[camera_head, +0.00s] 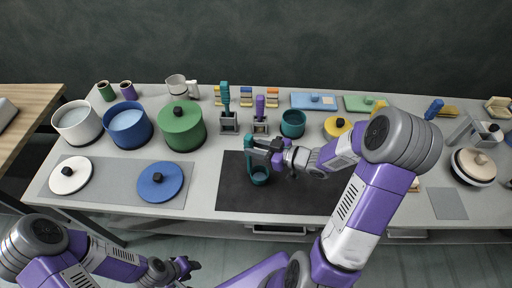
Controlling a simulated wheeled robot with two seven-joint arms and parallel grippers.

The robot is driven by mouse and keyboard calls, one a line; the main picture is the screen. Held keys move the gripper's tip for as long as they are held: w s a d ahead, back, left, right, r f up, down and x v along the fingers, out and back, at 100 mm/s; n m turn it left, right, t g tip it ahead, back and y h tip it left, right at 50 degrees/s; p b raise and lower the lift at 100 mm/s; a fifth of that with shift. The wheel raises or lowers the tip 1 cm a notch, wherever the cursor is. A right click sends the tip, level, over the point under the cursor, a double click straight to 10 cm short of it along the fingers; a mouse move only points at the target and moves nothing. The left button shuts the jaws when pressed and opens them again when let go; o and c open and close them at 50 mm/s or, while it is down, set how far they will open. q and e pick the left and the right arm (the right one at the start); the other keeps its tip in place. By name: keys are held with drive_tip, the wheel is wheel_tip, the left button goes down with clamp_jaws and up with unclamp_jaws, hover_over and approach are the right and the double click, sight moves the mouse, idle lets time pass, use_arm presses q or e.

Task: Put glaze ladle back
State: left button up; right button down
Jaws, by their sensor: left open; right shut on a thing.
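The glaze ladle (260,179) is teal, with its cup low over the black mat (225,196). My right gripper (264,151) is shut on its upper part, which the fingers partly hide. I cannot tell whether the cup touches the mat. A teal pot (292,124) stands behind and to the right of the ladle. Two grey stands behind the mat hold a teal-handled tool (225,96) and a purple-handled tool (260,107). My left gripper (187,268) is open and empty, low in front of the table.
White (77,130), blue (130,133) and green (183,137) pots stand at the left. A white lid (70,175) and a blue lid (160,182) lie on a grey mat before them. Small blocks line the back. My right arm covers much of the table right of centre.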

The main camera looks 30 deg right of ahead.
drive_tip(key=shift+f+b, duration=0.35)
drive_tip(key=shift+f, duration=0.15)
idle(0.4)
drive_tip(key=c, duration=0.8)
unclamp_jaws()
drive_tip(key=shift+s, duration=0.1)
drive_tip(key=p+v, duration=0.4)
drive_tip(key=v, duration=0.4)
drive_tip(key=shift+r, duration=0.1)
idle(0.8)
drive_tip(key=shift+p+v, duration=0.6)
drive_tip(key=shift+v, duration=3.1)
